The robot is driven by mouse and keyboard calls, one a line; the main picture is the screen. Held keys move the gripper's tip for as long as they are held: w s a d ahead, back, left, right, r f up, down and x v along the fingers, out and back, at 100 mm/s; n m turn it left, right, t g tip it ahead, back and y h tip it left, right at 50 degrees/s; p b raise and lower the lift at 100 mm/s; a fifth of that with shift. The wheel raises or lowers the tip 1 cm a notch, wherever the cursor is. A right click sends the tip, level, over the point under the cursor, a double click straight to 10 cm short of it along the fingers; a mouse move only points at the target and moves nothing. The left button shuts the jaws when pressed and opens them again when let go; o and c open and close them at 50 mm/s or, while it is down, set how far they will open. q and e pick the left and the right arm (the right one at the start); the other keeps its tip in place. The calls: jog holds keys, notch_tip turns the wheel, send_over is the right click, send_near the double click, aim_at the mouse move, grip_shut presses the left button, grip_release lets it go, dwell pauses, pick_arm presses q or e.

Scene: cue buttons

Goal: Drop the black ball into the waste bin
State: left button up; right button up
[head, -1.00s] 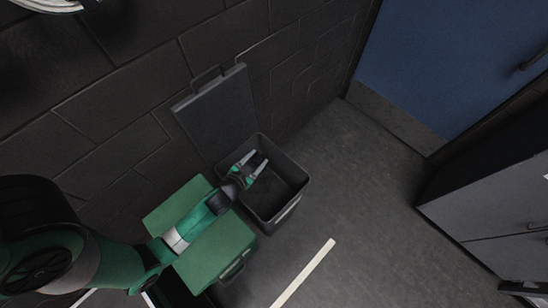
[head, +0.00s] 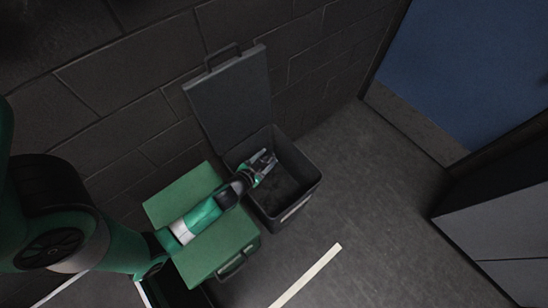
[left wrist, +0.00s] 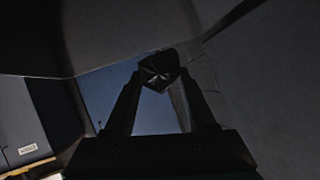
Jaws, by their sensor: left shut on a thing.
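A dark grey waste bin (head: 308,196) stands open on the floor, its hinged lid (head: 230,97) raised against the brick wall. My left gripper (head: 267,162) is over the bin's opening, near its back-left side. How deep it reaches is hard to tell. In the left wrist view the two fingers (left wrist: 160,78) are shut on a dark, faceted black ball (left wrist: 159,69) at their tips. In the head view the ball is small and dark between the fingers. My right gripper is not in view.
A closed green bin (head: 222,252) stands left of the grey one, under my left arm. A blue door (head: 465,70) and a grey cabinet (head: 500,235) are on the right. The floor (head: 375,190) between is clear, with a white line (head: 310,274).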

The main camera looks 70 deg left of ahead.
pick_arm(q)
jog(key=o, duration=1.4)
jog(key=shift+s+r, duration=0.1)
jog(key=v, duration=1.1)
jog(key=shift+s+d+r, duration=0.1)
jog(key=shift+s, duration=0.1)
